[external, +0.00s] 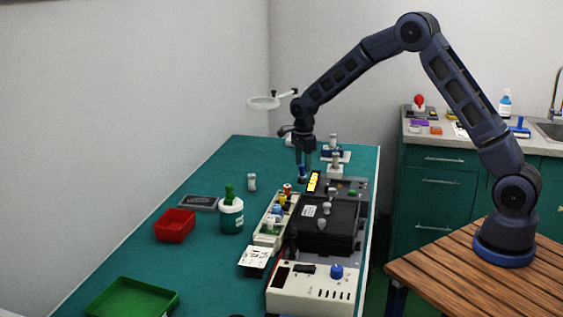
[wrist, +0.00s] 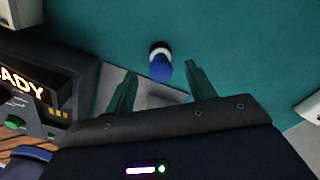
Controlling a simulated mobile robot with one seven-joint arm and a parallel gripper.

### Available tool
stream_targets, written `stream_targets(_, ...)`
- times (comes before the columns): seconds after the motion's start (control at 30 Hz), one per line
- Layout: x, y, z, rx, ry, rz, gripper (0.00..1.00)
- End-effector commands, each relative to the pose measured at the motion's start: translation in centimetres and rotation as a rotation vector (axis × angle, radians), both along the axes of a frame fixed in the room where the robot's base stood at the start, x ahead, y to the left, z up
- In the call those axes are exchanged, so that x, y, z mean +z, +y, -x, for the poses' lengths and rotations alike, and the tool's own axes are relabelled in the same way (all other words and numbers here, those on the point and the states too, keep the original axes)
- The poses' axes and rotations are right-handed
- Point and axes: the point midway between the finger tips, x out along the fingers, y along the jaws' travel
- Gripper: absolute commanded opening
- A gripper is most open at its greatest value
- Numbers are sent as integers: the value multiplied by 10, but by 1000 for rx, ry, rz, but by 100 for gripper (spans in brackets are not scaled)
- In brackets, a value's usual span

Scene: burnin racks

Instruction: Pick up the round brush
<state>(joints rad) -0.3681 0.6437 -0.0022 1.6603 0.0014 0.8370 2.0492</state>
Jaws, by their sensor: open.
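The round brush, a small round piece with a blue body, a white band and a dark end, shows in the wrist view (wrist: 160,64) between my fingertips. In the external view a small blue piece (external: 302,172), likely the same brush, is just under my gripper (external: 304,160) on the green bench mat. My gripper also shows in the wrist view (wrist: 160,70), its two green fingers spread open with the brush between them. I cannot tell whether either finger touches it.
A black device with a lit display (wrist: 25,88) stands close on the left in the wrist view. A white-based stand (external: 335,157) is just right of the gripper. A green bottle (external: 231,215), red bin (external: 175,227) and green tray (external: 133,299) sit nearer. Mat is free left of the gripper.

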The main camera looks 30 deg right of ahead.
Motion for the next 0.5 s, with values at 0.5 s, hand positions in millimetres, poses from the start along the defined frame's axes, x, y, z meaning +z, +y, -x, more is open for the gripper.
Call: stream_targets(0.5,-51,-1,-1,0,1,0,55)
